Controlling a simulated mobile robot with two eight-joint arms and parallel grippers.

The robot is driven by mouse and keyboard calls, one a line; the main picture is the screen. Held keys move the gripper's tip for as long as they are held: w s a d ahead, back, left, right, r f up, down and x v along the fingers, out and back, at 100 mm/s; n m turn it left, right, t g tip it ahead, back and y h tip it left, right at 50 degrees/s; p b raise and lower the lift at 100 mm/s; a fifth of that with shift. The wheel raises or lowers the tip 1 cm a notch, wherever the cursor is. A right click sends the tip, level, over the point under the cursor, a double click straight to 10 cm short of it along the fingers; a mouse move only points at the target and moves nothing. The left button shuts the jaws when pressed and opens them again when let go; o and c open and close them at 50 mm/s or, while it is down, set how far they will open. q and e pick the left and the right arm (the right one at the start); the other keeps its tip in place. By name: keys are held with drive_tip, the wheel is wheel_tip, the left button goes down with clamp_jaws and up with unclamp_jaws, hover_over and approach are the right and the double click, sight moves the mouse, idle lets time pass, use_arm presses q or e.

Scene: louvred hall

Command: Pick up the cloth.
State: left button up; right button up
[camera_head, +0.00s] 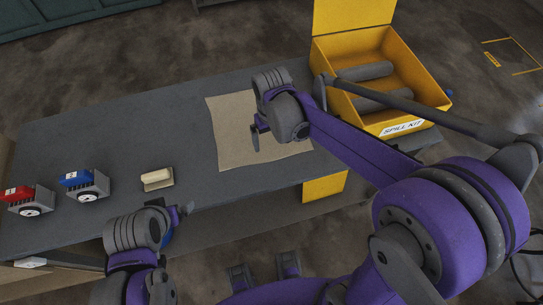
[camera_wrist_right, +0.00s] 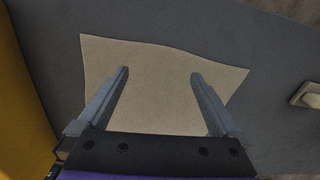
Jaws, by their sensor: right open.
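The beige cloth (camera_head: 228,149) lies flat on the grey table, with its near edge close to the table's front edge. In the right wrist view the cloth (camera_wrist_right: 160,112) spreads beneath and beyond my fingers, with a slightly wavy far edge. My right gripper (camera_head: 257,135) is over the cloth and hides part of it. In the right wrist view the right gripper (camera_wrist_right: 160,74) is open, its fingers wide apart with only cloth showing between them. I cannot tell the gap above the cloth. My left gripper (camera_head: 184,211) is by the table's front edge, away from the cloth; its jaw opening is unclear.
The grey table (camera_head: 120,135) carries a cream block (camera_head: 157,177), also in the wrist view (camera_wrist_right: 307,95), a blue-topped device (camera_head: 80,180) and a red-topped one (camera_head: 22,195). An open yellow spill kit box (camera_head: 425,85) holding grey rolls stands right of the cloth.

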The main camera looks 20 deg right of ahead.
sight(272, 156)
wheel_tip(272, 156, down, 6)
drive_tip(key=b, duration=0.3)
drive_tip(key=shift+b, duration=0.3)
use_arm(q)
drive_tip(key=f, duration=0.2)
drive_tip(key=s+f, duration=0.1)
drive_tip(key=f, duration=0.1)
drive_tip(key=shift+s+f, duration=0.1)
drive_tip(key=shift+f, duration=0.3)
use_arm(e)
clamp_jaws()
drive_tip(key=shift+s, duration=0.1)
use_arm(q)
wheel_tip(272, 156, up, 9)
drive_tip(key=w+p, duration=0.3)
drive_tip(key=p, duration=0.4)
use_arm(e)
wheel_tip(272, 156, up, 12)
drive_tip(key=shift+w, duration=0.2)
